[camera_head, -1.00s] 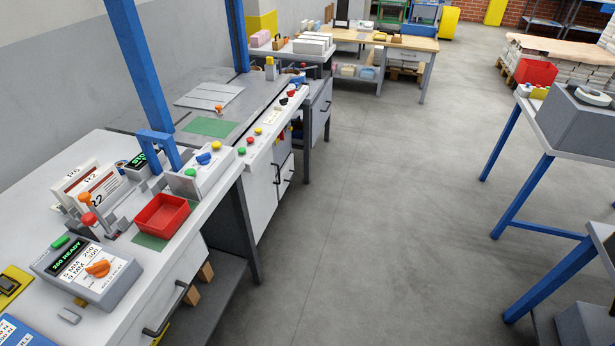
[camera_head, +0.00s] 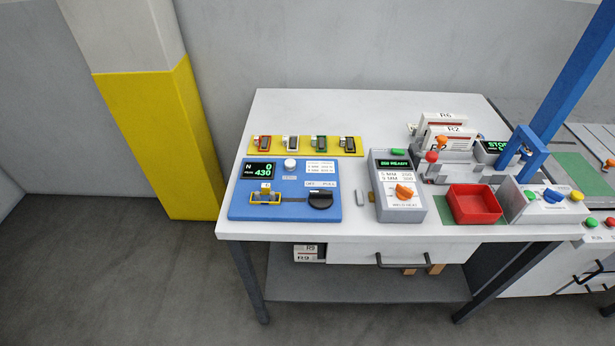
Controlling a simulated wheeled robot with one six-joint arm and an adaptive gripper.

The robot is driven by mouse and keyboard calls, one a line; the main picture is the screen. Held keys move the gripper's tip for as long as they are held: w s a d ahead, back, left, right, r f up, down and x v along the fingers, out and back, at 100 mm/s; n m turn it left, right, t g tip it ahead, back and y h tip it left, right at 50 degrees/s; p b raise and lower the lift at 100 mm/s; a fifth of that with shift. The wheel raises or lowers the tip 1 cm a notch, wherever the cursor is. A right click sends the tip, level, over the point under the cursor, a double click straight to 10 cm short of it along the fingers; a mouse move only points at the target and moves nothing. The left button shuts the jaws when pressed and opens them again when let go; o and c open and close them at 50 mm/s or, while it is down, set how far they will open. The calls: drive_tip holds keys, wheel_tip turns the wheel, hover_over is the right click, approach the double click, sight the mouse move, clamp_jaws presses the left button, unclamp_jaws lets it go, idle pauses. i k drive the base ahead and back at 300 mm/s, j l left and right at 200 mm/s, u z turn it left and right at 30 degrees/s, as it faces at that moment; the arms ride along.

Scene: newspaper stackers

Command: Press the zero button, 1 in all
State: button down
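A blue test panel (camera_head: 240,207) lies at the left of a white workbench. A round white button (camera_head: 291,165) stands at its upper middle, with a small label under it that is too small to read; it looks like the zero button. The panel's dark display (camera_head: 259,170) shows N 0 and 430 in green. A yellow clamp (camera_head: 265,196) and a black knob (camera_head: 320,200) sit on the panel's lower part. Nothing covers the white button. My gripper is not in view.
A yellow strip with several small clips (camera_head: 305,146) lies behind the panel. A grey control box (camera_head: 400,188) and a red tray (camera_head: 474,204) stand to the right. A yellow-and-grey pillar (camera_head: 160,140) rises at the left. Floor in front is clear.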

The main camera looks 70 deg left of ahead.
sight(290, 163)
drive_tip(key=k+u, duration=0.1)
drive_tip(key=u, duration=1.7)
drive_tip(key=k, duration=0.05)
